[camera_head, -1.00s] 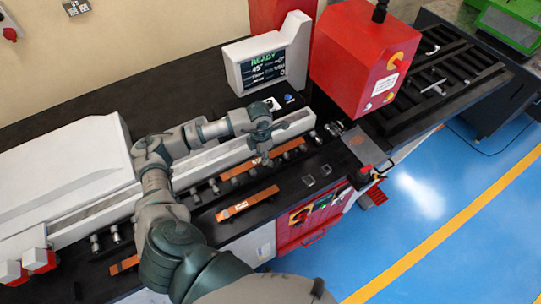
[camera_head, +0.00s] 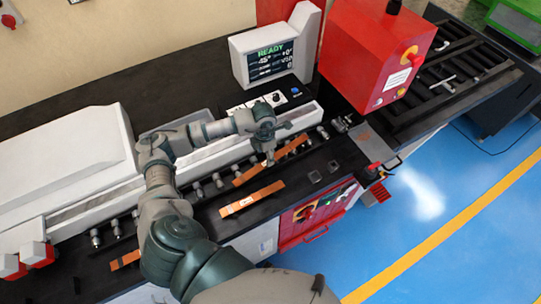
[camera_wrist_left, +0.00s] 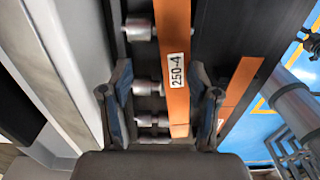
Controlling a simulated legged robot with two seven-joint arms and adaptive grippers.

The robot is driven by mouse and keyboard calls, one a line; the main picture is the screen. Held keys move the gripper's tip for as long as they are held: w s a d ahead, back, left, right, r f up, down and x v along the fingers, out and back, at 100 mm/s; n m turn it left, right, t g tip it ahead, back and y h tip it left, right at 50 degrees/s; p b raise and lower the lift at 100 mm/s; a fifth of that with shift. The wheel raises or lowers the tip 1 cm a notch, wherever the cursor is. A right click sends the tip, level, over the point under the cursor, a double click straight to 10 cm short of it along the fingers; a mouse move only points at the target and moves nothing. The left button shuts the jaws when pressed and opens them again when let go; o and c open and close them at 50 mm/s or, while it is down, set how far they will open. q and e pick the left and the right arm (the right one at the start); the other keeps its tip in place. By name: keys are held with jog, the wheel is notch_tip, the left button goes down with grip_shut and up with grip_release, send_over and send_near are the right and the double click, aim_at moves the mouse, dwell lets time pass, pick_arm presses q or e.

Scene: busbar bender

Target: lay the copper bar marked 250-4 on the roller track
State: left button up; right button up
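The copper bar marked 250-4 (camera_head: 242,179) lies aslant along the front of the roller track (camera_head: 198,189), under my left gripper. In the left wrist view the bar (camera_wrist_left: 175,100) shows its white 250-4 label and overlaps the right ends of the rollers (camera_wrist_left: 147,87). My left gripper (camera_head: 268,157) is open; in the wrist view its fingers (camera_wrist_left: 162,105) stand on either side of the bar, with a clear gap on the left and a small one on the right. Contact between bar and rollers is hard to judge. My right gripper is not in view.
A second copper bar (camera_head: 252,199) lies on the black bench in front of the track, and another (camera_head: 125,260) lies further left. The red machine head (camera_head: 365,60) and the screen (camera_head: 270,62) reading READY stand behind, to the right. A white fence runs behind the rollers.

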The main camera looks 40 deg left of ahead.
pick_arm(q)
jog(key=shift+s+a+f, duration=0.1)
jog(key=shift+a+f, duration=0.05)
jog(key=shift+a, duration=0.4)
jog(key=shift+a+f, duration=0.15)
jog(key=shift+a, duration=0.35)
jog(key=shift+d, duration=0.2)
jog(key=shift+d+r, duration=0.1)
jog(key=shift+d, duration=0.25)
jog(key=shift+w+d+r, duration=0.15)
jog(key=shift+w+d, duration=0.05)
jog(key=shift+d, duration=0.6)
jog(key=shift+d+r, duration=0.1)
jog(key=shift+r, duration=0.25)
notch_tip(320, 180, up, 11)
jog(key=shift+d+r, duration=0.15)
jog(key=shift+d, duration=0.15)
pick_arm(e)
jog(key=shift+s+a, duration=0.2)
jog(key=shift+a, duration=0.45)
